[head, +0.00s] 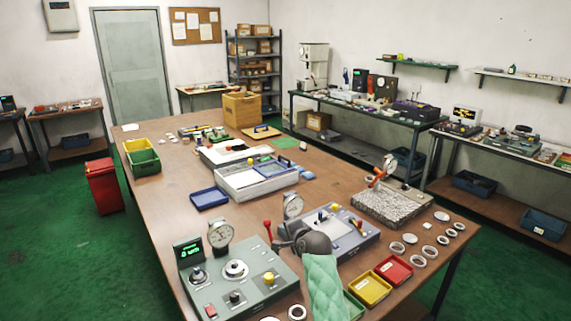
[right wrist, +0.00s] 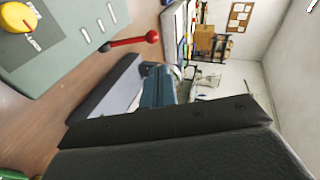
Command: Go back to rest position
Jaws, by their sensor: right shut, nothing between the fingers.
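My right gripper (head: 284,238) is over the near part of the wooden table, at the end of an arm in a green quilted sleeve. It is shut and empty. Several bearing rings (head: 429,252) lie on the table at the right, apart from the gripper. Another ring (head: 297,312) lies at the near edge, left of my sleeve. My left gripper is not in view.
A control box with a dial gauge (head: 238,270) stands left of my right arm. A grey fixture (head: 358,244) stands right of the gripper. A red tray (head: 394,270) and yellow tray (head: 367,289) lie close by. A red-knobbed lever (right wrist: 135,41) is near the fingers.

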